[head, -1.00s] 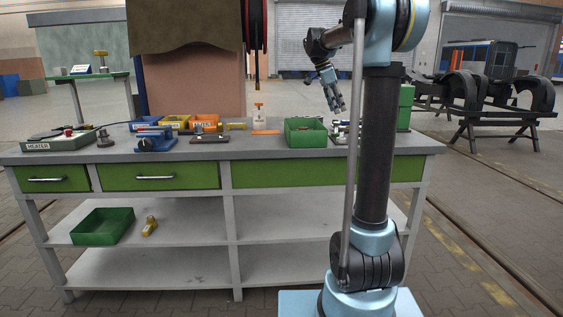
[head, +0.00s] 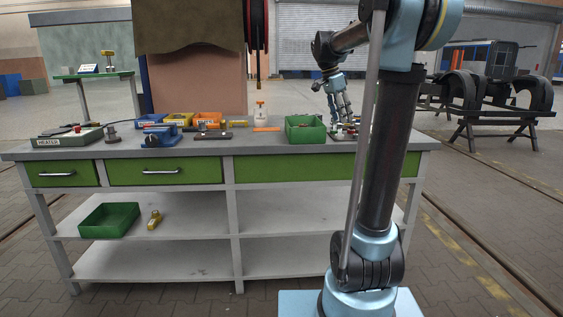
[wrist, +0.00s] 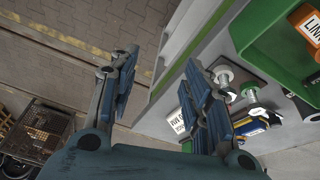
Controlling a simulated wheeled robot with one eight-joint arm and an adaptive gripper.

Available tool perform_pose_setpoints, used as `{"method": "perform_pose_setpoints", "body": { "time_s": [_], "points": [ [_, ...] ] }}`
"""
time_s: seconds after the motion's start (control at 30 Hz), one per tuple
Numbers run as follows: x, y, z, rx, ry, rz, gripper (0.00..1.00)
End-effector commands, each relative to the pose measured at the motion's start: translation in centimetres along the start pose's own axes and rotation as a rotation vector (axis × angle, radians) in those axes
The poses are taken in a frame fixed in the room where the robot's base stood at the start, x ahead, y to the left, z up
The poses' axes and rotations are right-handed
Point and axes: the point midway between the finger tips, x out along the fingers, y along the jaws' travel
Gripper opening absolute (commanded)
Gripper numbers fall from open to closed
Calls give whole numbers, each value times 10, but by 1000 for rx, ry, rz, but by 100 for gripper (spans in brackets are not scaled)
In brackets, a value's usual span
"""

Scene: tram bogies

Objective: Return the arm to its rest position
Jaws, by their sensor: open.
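My gripper (head: 344,118) hangs from my raised arm over the right part of the workbench (head: 75,149), beside the green bin on the bench top. It points down with nothing between its fingers. In the wrist view my gripper (wrist: 162,68) shows its two blue-grey fingers spread wide apart. The bench edge and floor show beyond them. Several small metal parts (wrist: 224,78) lie close to the right finger. A white labelled item (wrist: 177,121) is partly hidden behind that finger.
The green bin (head: 305,133) stands just left of my gripper. In the wrist view it holds an orange container (wrist: 309,22). Black bogie frames (head: 500,100) stand right, across open floor.

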Motion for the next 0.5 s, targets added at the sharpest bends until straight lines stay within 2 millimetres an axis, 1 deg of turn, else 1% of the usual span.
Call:
{"method": "perform_pose_setpoints", "body": {
  "time_s": [0.03, 0.27, 0.5],
  "points": [
    [4, 12, 5, -30, -7, -5, 44],
    [30, 72, 36, -245, -50, -50, 44],
    [68, 135, 76, -481, -84, -111, 44]
  ]
}}
